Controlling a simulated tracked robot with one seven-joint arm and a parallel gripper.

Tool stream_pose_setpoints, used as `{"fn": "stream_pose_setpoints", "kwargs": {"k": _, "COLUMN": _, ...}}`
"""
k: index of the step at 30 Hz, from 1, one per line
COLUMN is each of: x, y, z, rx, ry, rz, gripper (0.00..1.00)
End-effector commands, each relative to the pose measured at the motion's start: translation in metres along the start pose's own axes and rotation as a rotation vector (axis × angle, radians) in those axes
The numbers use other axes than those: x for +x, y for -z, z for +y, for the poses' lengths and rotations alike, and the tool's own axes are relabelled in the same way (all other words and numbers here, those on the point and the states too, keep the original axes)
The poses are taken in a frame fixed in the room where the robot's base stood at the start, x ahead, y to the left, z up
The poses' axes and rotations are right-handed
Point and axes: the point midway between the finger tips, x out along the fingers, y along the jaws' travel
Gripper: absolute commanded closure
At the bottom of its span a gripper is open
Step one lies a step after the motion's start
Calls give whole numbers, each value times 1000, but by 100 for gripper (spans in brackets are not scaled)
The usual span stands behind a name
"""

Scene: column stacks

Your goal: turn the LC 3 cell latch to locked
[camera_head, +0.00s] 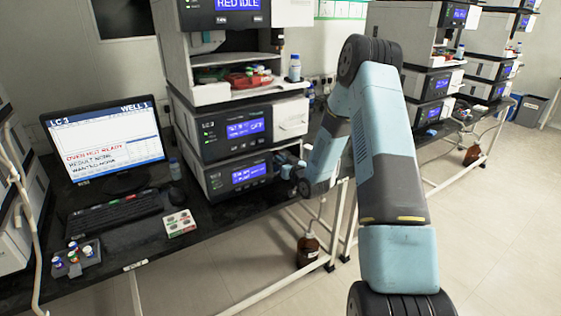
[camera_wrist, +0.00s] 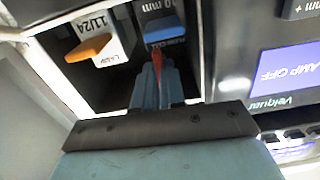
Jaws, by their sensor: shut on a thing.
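In the wrist view my gripper (camera_wrist: 158,72) reaches into a dark, open bay in the front of a module. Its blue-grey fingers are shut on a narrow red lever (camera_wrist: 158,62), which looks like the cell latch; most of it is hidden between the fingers. The lever stands just in front of a blue part (camera_wrist: 165,28) with a "10 mm" label. I cannot tell from its angle whether it is locked. In the head view my gripper (camera_head: 290,167) is at the right side of the lower modules of the LC 3 stack (camera_head: 235,130), small and partly hidden by my arm.
An orange tab (camera_wrist: 88,47) with a label marked 11/24 sits beside the blue part. A display (camera_wrist: 288,72) reads LAMP OFF. A monitor (camera_head: 105,135) headed LC 3, a keyboard (camera_head: 108,213) and a vial rack (camera_head: 75,258) stand on the bench left of the stack.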

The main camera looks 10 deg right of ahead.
Motion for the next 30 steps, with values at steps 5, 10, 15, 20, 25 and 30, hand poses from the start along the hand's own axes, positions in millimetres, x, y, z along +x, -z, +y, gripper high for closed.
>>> {"fn": "stream_pose_setpoints", "kwargs": {"k": 5, "x": -2, "y": -4, "z": 1, "rx": -43, "ry": -2, "rz": -10, "gripper": 100}}
{"fn": "stream_pose_setpoints", "kwargs": {"k": 10, "x": -2, "y": -4, "z": 0, "rx": -59, "ry": -2, "rz": -9, "gripper": 100}}
{"fn": "stream_pose_setpoints", "kwargs": {"k": 15, "x": -2, "y": -4, "z": 0, "rx": -61, "ry": -2, "rz": -9, "gripper": 100}}
{"fn": "stream_pose_setpoints", "kwargs": {"k": 20, "x": -2, "y": -4, "z": 0, "rx": -61, "ry": -1, "rz": -9, "gripper": 100}}
{"fn": "stream_pose_setpoints", "kwargs": {"k": 25, "x": -1, "y": -2, "z": 0, "rx": -61, "ry": -1, "rz": -6, "gripper": 76}}
{"fn": "stream_pose_setpoints", "kwargs": {"k": 30, "x": -1, "y": -1, "z": 0, "rx": -61, "ry": 0, "rz": -3, "gripper": 65}}
